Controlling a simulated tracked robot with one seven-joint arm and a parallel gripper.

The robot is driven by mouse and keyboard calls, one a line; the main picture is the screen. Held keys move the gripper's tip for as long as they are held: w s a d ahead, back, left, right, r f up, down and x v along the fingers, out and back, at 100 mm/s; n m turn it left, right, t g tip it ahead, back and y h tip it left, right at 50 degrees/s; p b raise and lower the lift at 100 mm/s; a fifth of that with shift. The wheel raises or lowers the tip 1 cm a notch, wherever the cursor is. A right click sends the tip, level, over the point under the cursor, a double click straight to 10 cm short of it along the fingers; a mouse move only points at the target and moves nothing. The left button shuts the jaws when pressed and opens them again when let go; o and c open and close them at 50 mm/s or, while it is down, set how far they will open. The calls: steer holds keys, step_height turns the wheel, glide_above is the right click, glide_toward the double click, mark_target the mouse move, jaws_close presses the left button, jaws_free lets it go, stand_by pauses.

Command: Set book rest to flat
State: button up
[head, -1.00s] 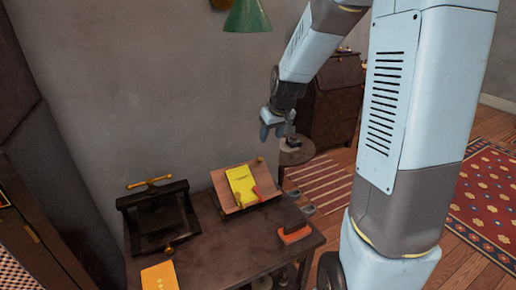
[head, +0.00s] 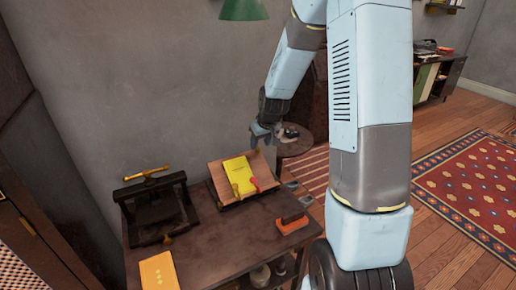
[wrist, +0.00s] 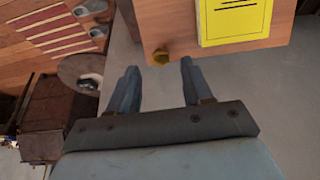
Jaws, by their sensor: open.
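The book rest (head: 218,172) stands on the dark table with its wooden board tilted up toward the wall. A yellow book (head: 238,172) lies on the board, and it also shows in the wrist view (wrist: 232,20). My gripper (head: 264,135) is open and empty at the board's upper right corner. In the wrist view, a brass knob (wrist: 160,57) on the board's edge (wrist: 170,22) sits between the lines of my two open fingers (wrist: 158,68), close to their tips. I cannot tell whether they touch it.
A black press with a brass handle (head: 147,174) stands at the table's left. A yellow booklet (head: 158,272) lies at the front and an orange-based block (head: 291,224) at the right. A small round table (head: 298,146) stands behind. Bare tabletop (head: 225,240) is in the middle.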

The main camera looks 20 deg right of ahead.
mark_target(258, 150)
steer(key=shift+x, duration=1.85)
steer(key=shift+c, duration=0.3)
jaws_close()
